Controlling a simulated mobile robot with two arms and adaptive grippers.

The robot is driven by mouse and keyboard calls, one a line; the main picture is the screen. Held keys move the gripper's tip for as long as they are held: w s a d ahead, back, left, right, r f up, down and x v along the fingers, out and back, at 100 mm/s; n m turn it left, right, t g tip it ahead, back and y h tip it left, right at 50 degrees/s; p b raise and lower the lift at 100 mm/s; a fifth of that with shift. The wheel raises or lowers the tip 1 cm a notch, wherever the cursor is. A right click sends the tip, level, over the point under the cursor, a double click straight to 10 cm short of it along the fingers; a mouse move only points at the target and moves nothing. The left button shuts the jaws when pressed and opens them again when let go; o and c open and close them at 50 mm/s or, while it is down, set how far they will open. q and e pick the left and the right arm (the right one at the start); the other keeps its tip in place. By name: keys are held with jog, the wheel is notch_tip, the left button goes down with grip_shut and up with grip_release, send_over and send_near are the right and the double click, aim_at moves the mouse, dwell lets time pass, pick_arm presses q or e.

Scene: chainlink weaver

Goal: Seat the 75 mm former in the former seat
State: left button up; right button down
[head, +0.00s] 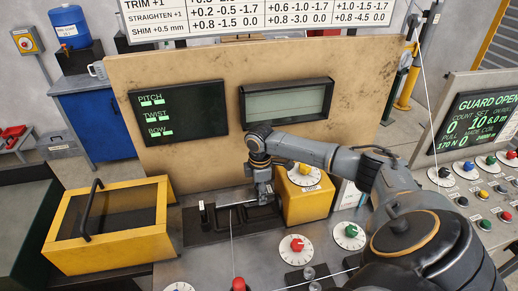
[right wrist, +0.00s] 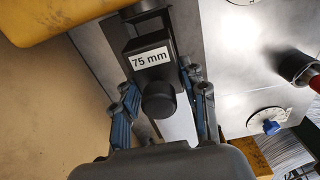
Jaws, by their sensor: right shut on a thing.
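The 75 mm former shows in the right wrist view as a black block with a white "75 mm" label (right wrist: 150,57) and a round dark knob. My right gripper (right wrist: 160,88) has its blue-grey fingers on both sides of the block and is shut on it. In the head view my right gripper (head: 263,194) points down over a dark fixture (head: 207,236) with a pale metal bar (head: 238,203). The former is hard to make out there. I cannot tell which part is the former seat or whether the former touches it. My left gripper is not in view.
A yellow guard box (head: 113,250) with a black handle stands left of the fixture. A yellow housing (head: 307,205) stands close on the right. Dial knobs (head: 297,245) are in front, and a tan panel with two screens rises behind.

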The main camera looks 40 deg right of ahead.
jog(key=f, duration=0.3)
jog(key=f+b, duration=0.1)
jog(key=shift+w+d+f, duration=0.15)
jog(key=shift+w+f, duration=0.05)
jog(key=shift+w, duration=0.15)
jog(key=shift+f, duration=0.25)
jog(key=shift+f+b, duration=0.15)
jog(key=shift+b, duration=0.15)
jog(key=shift+f, duration=0.25)
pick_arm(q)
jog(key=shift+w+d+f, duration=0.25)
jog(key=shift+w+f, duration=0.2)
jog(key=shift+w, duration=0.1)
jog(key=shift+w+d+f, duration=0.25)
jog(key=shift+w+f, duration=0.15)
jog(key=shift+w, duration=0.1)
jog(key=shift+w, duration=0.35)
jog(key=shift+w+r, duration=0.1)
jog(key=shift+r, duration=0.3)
pick_arm(e)
jog(key=shift+s+r, duration=0.1)
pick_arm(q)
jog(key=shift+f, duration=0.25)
pick_arm(e)
jog(key=shift+f, duration=0.8)
